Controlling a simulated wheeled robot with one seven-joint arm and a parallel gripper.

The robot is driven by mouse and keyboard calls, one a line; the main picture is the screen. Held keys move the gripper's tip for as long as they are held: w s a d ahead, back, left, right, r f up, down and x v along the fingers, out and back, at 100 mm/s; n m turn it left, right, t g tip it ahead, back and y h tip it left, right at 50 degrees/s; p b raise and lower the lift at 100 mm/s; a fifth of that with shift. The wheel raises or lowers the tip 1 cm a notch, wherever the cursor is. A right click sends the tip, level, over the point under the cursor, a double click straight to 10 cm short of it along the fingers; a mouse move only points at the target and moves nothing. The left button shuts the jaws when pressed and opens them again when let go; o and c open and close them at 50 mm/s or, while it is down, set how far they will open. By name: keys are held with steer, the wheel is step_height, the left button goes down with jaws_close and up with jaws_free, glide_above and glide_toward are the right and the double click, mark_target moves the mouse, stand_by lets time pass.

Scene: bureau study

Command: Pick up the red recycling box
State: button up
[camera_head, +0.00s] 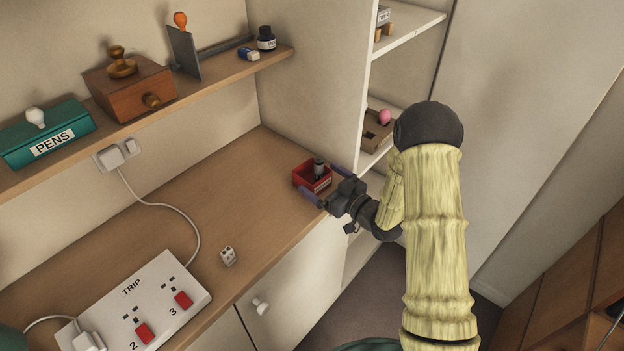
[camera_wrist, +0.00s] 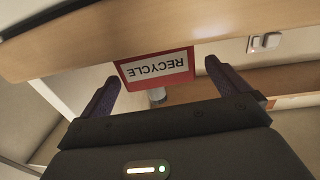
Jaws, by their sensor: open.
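The red recycling box (camera_head: 304,182) is a small open box on the right end of the wooden desk top, with a dark object inside it. In the wrist view its label side (camera_wrist: 157,68) reads RECYCLE upside down. My gripper (camera_head: 326,184) is open, at the desk's front right edge. Its two fingers stand to either side of the box in the head view. In the wrist view the box lies between and beyond the fingertips (camera_wrist: 160,76). I cannot tell whether either finger touches it.
A wooden shelf (camera_head: 205,78) runs above the desk with a green PENS box (camera_head: 47,134) and a wooden drawer box (camera_head: 130,86). A tall panel (camera_head: 318,80) stands behind the red box. A power strip (camera_head: 140,308) and small white block (camera_head: 228,256) lie left on the desk.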

mark_target(317, 175)
steer(key=p+x, duration=0.1)
steer(key=x, duration=0.3)
steer(key=shift+w+a+r, duration=0.15)
steer(key=shift+w+a, duration=0.05)
steer(key=c, duration=1.1)
steer(key=shift+r, duration=0.1)
step_height(317, 175, up, 10)
steer(key=shift+f+b, duration=0.1)
steer(key=shift+b, duration=0.3)
